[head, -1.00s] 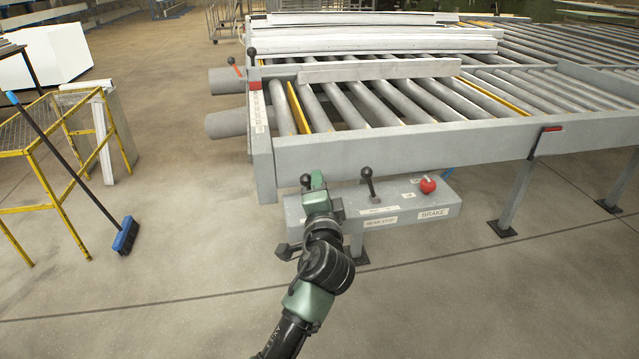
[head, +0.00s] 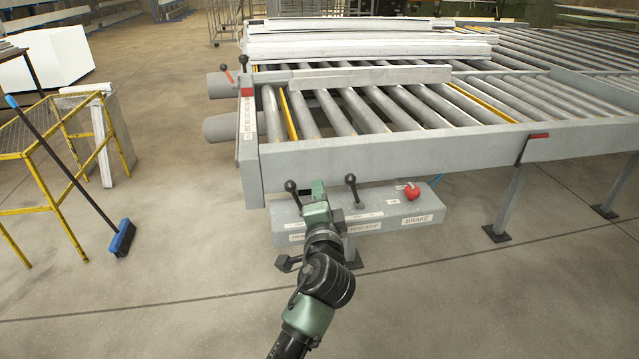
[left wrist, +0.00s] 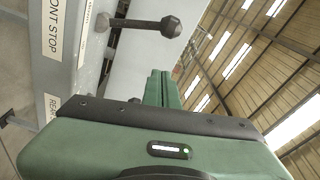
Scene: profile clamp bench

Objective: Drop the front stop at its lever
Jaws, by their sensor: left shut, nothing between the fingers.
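The front stop lever (head: 291,187) is a dark rod with a ball knob. It stands up at the left end of the grey control box (head: 283,222). In the left wrist view the lever (left wrist: 170,27) sticks out beside the "FRONT STOP" label (left wrist: 52,25). My left gripper (head: 318,187) is shut and empty. It is just right of the front stop lever in the head view, with a small gap showing. In the left wrist view the closed fingers (left wrist: 160,88) are below the lever's knob and apart from it. My right gripper is not in view.
The rear stop lever (head: 350,180) stands to the right of my gripper, with a red brake knob (head: 411,192) further right. The roller table (head: 400,145) is just behind the box. A yellow stand (head: 70,150) and a blue broom (head: 123,238) are at left. The floor between is clear.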

